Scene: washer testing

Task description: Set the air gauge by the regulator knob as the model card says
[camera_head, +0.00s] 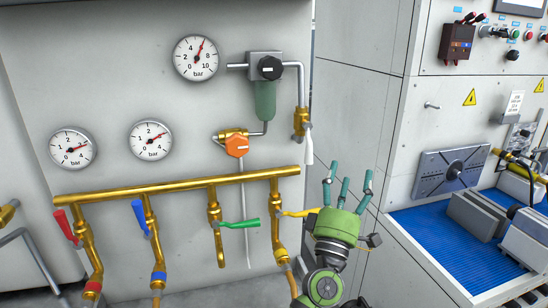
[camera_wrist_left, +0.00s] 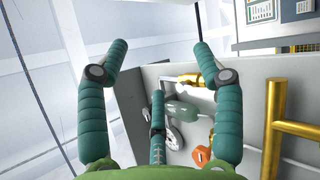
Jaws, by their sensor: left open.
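The upper gauge (camera_head: 196,58), marked 0 to 10 bar, has its red needle pointing up and slightly right, between 4 and 6. To its right is the regulator, with a round black knob (camera_head: 270,67) and a green bowl (camera_head: 265,100); the bowl also shows in the left wrist view (camera_wrist_left: 183,109). My left gripper (camera_head: 347,184) is open and empty, fingers up, below and right of the regulator and apart from it. Its spread fingers show in the left wrist view (camera_wrist_left: 160,62). A small white card (camera_head: 514,103) hangs on the right-hand panel; its text is unreadable. My right gripper is out of view.
An orange knob (camera_head: 237,146) sits below the regulator. A brass manifold (camera_head: 180,187) carries valves with red, blue, green and yellow (camera_head: 298,213) handles; the yellow one is close to my left gripper. Two smaller gauges (camera_head: 151,139) are at left. A blue-surfaced bench (camera_head: 440,235) stands at right.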

